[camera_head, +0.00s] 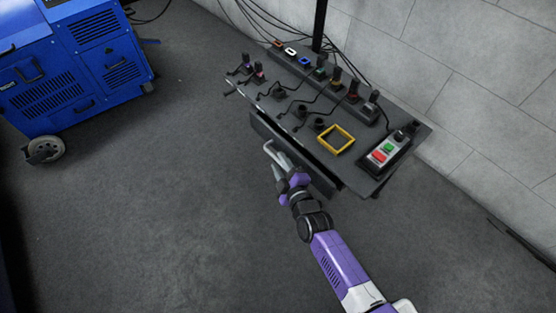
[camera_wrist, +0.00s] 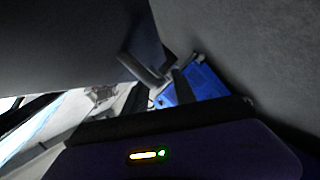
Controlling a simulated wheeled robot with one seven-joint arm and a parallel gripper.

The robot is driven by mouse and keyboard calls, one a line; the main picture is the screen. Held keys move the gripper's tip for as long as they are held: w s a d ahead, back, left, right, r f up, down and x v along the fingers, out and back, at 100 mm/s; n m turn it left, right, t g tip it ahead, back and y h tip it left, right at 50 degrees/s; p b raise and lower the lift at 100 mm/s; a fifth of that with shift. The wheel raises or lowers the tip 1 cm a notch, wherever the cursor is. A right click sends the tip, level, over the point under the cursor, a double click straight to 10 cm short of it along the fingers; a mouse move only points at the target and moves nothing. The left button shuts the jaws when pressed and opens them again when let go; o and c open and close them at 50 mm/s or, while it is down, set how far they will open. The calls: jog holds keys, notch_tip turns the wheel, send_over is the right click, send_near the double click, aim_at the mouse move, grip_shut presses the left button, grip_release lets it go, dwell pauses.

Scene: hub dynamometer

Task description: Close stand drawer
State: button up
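The stand (camera_head: 325,160) is a dark panel with switches and cables on top. Its dark drawer (camera_head: 318,177) shows along the front edge, standing out a little from under the top, with a dark gap between them. My gripper (camera_head: 271,149) is at the drawer's front, around its middle. A grey bar-like shape (camera_wrist: 143,68) in the wrist view lies against a large dark surface; I cannot tell whether it is a handle or a finger. Whether the fingers touch the drawer or hold anything is unclear.
On the stand are a yellow square frame (camera_head: 336,128) and a box with green and red buttons (camera_head: 388,149). A blue wheeled machine (camera_head: 75,65) stands at upper left. A grey block wall (camera_head: 470,80) is behind. The floor left of the stand is clear.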

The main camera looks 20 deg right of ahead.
jog(key=shift+x, duration=0.95)
grip_shut()
dwell(0.8)
